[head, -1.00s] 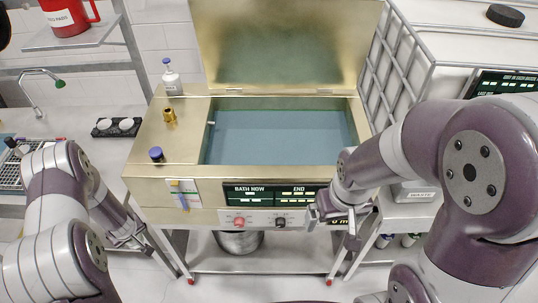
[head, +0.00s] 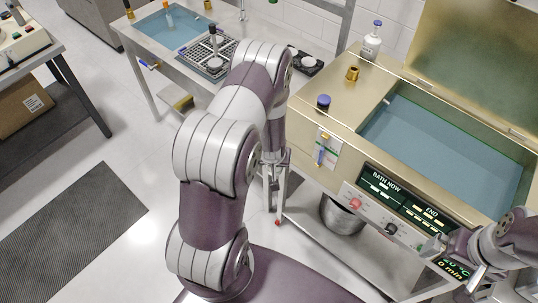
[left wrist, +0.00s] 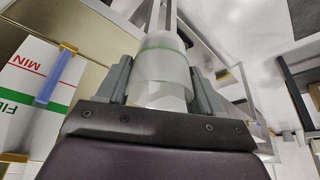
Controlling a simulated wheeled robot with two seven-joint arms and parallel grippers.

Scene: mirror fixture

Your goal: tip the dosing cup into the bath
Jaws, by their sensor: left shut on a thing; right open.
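The bath (head: 350,106) is a brass-coloured tank at right in the head view, its lid (head: 480,50) raised and blue water (head: 440,145) inside. My left gripper (head: 275,160) is low beside the bath's front left corner. In the left wrist view it (left wrist: 160,88) is shut on the dosing cup (left wrist: 165,62), a pale translucent cup with a green line. The cup's contents are hidden, and I cannot make the cup out in the head view. My right gripper (head: 438,246) is open in front of the bath's control panel.
A gauge with a blue tube (head: 322,150) is on the bath's front. A blue-capped knob (head: 323,102), brass fitting (head: 353,74) and white bottle (head: 371,44) stand on its left deck. A metal bucket (head: 343,214) sits below. A bench with a basin (head: 168,30) is at back left.

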